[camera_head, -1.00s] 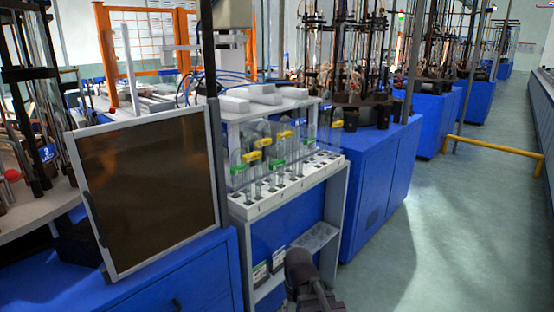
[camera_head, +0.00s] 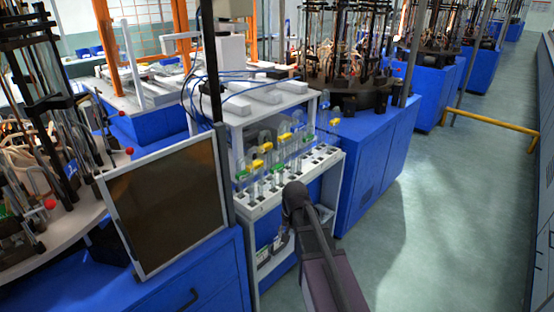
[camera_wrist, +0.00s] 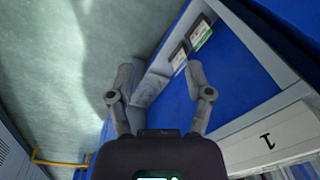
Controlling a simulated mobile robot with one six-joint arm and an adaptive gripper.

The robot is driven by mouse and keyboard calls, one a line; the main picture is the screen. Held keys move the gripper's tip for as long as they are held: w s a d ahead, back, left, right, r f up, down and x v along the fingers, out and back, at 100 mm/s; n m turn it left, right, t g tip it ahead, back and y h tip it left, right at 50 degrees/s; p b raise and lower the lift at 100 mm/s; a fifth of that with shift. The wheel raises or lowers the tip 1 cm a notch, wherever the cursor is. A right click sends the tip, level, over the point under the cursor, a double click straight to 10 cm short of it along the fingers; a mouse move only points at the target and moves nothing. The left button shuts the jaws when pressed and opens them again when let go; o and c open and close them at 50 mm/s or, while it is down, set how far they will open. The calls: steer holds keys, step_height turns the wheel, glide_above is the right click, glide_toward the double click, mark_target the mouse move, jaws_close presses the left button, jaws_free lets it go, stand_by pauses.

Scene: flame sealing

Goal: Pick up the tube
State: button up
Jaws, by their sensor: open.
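Several clear glass tubes (camera_head: 265,160) with yellow, green and blue clips stand upright in a white rack (camera_head: 262,207) on a shelf in the head view. Which of them is the tube of the task, I cannot tell. My arm rises from the bottom of the head view, just in front of the rack. My gripper (camera_wrist: 160,85) is open and empty in the wrist view, its two fingers apart.
A framed dark panel (camera_head: 165,205) stands left of the rack. A white table (camera_head: 265,112) with white blocks and blue cables is behind it. A blue cabinet (camera_head: 375,165) stands to the right. The floor (camera_head: 440,220) further right is clear, with a yellow rail (camera_head: 495,121) beyond.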

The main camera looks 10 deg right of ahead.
steer(key=w+r+m+p, duration=0.2)
steer(key=w+r+p, duration=0.3)
steer(key=r+p, duration=0.6)
steer(key=w+d+r+m+p, duration=0.1)
steer(key=w+r+p, duration=0.4)
steer(key=r+p, duration=0.6)
steer(key=w+r+m+t+p, duration=0.1)
steer(key=w+r+m+p, duration=0.2)
steer(key=w+r+p, duration=0.3)
step_height(320, 180, up, 7)
steer(key=p, duration=0.5)
steer(key=shift+d+y, duration=0.3)
steer(key=shift+d, duration=0.05)
steer(key=shift+f, duration=0.2)
steer(key=b, duration=0.8)
glide_above(279, 152)
step_height(279, 152, down, 8)
steer(key=shift+s+d, duration=0.15)
steer(key=shift+d, duration=0.25)
steer(key=shift+f+b, duration=0.2)
steer(key=shift+b, duration=0.1)
steer(key=f+b, duration=0.5)
steer(key=shift+w+a, duration=0.3)
steer(key=shift+a, duration=0.05)
steer(key=shift+r, duration=0.1)
jaws_close()
